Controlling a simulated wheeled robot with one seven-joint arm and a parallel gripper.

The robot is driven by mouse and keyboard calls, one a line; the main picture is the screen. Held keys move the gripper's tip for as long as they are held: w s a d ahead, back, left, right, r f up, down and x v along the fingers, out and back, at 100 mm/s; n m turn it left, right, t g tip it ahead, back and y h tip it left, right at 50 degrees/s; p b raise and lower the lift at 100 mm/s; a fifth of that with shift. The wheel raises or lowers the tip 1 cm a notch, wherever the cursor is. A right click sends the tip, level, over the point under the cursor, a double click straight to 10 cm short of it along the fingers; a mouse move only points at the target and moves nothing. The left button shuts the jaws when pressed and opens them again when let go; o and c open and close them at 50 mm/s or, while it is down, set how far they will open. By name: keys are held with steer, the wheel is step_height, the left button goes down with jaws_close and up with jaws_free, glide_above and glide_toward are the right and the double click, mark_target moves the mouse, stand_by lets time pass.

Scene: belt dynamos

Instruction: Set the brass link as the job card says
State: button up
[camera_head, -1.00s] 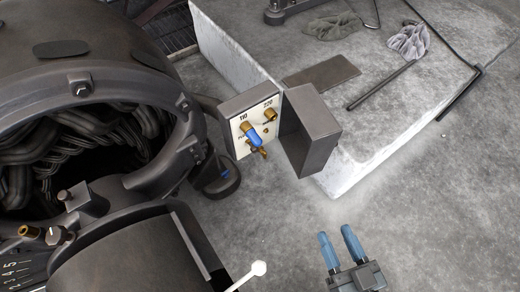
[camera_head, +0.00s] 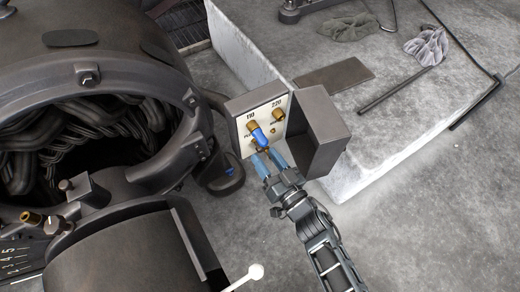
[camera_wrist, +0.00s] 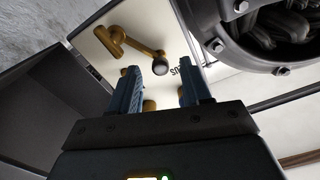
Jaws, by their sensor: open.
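In the wrist view, my gripper (camera_wrist: 158,88) is in front of the face, with brass parts (camera_wrist: 137,43) beyond the tips. I cannot tell whether it touches the link. The lower fittings are partly hidden. No job card is readable.
The box's open grey door (camera_head: 327,131) stands close to the right of my gripper. The big dark dynamo (camera_head: 95,75) is left. A pale block (camera_head: 300,60) behind carries a flat plate (camera_head: 334,75), a rod (camera_head: 393,90) and grey cloths (camera_head: 428,45).

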mark_target(261, 152)
steer(key=shift+b+x, duration=0.5)
steer(key=shift+x, duration=1.4)
steer(key=shift+c, duration=0.4)
jaws_close()
